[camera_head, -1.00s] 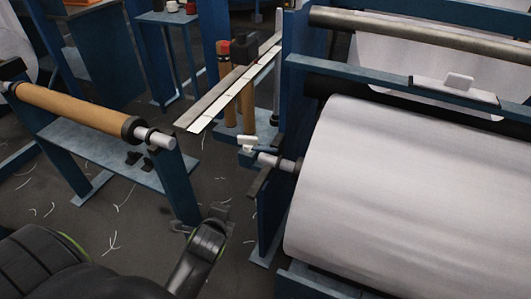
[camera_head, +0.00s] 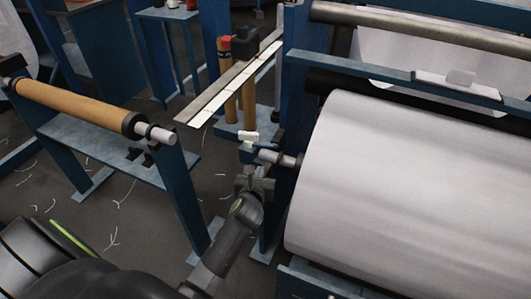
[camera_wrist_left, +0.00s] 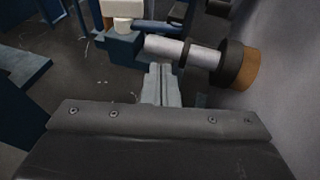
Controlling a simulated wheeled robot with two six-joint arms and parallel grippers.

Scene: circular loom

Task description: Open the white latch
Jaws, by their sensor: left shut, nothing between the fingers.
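The white latch (camera_head: 249,137) is a small white block on a blue bracket beside the end of the large white roll. It also shows at the top of the left wrist view (camera_wrist_left: 122,12), above the blue bracket (camera_wrist_left: 125,42). My left gripper (camera_head: 256,176) is just below the latch and the roll's metal shaft end (camera_head: 275,156). In the left wrist view its fingers (camera_wrist_left: 161,82) are together and empty, pointing toward the shaft (camera_wrist_left: 180,48), apart from the latch. My right gripper is not in view.
The large white roll (camera_head: 395,185) and its blue frame (camera_head: 297,95) fill the right side. A long flat bar (camera_head: 235,80) extends behind the latch. A brown roller (camera_head: 75,107) on a blue stand is at left. Dark floor with white scraps is open between.

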